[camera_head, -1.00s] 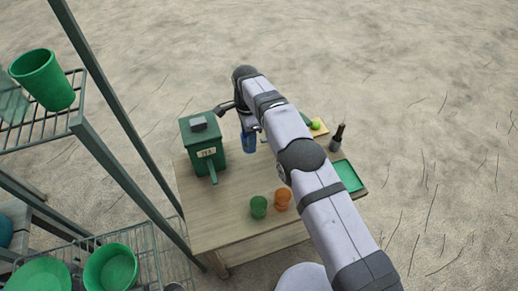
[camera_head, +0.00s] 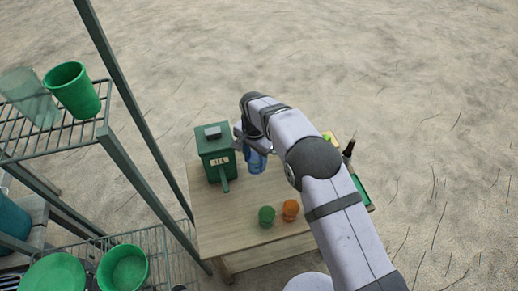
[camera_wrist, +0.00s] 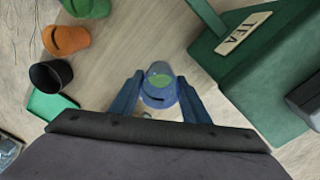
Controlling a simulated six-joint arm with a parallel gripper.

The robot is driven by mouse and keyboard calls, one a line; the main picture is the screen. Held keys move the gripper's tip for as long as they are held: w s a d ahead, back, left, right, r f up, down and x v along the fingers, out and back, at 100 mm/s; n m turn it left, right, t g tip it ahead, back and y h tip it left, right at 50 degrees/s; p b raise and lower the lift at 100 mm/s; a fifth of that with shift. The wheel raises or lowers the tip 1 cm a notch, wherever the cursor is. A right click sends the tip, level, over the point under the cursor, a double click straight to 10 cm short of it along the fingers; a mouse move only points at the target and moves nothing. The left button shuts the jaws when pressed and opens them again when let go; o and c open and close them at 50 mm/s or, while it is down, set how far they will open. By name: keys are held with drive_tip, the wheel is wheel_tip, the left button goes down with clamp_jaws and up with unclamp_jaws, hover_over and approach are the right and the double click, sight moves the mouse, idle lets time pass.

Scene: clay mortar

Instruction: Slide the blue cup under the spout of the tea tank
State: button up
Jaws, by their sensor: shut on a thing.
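The blue cup (camera_head: 256,162) stands out just right of the green tea tank (camera_head: 205,146), beside the tank's right wall and apart from the spout (camera_head: 225,184). My gripper (camera_head: 250,146) is shut on the cup. In the wrist view the cup (camera_wrist: 157,92) is between my two fingers, with a green patch showing inside it. The tank (camera_wrist: 262,88), with its TEA label, is at the right there, and the spout (camera_wrist: 208,18) points to the top. I cannot tell whether the cup touches the table.
A green cup (camera_head: 266,216) and an orange cup (camera_head: 290,210) stand near the front of the wooden table (camera_head: 225,222). A metal rack (camera_head: 120,110) is left.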

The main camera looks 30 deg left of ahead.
drive_tip(key=s+n+p, duration=0.5)
drive_tip(key=s+n, duration=0.6)
drive_tip(key=s, duration=0.5)
drive_tip(key=shift+f, duration=0.2)
drive_tip(key=shift+d+f+b, duration=0.1)
drive_tip(key=shift+f+b, duration=2)
drive_tip(key=shift+f, duration=1.15)
drive_tip(key=shift+w+a+b, duration=1.15)
drive_tip(key=shift+w+a, duration=0.05)
drive_tip(key=shift+a, duration=0.05)
drive_tip(key=shift+r, duration=0.2)
drive_tip(key=shift+f, duration=0.15)
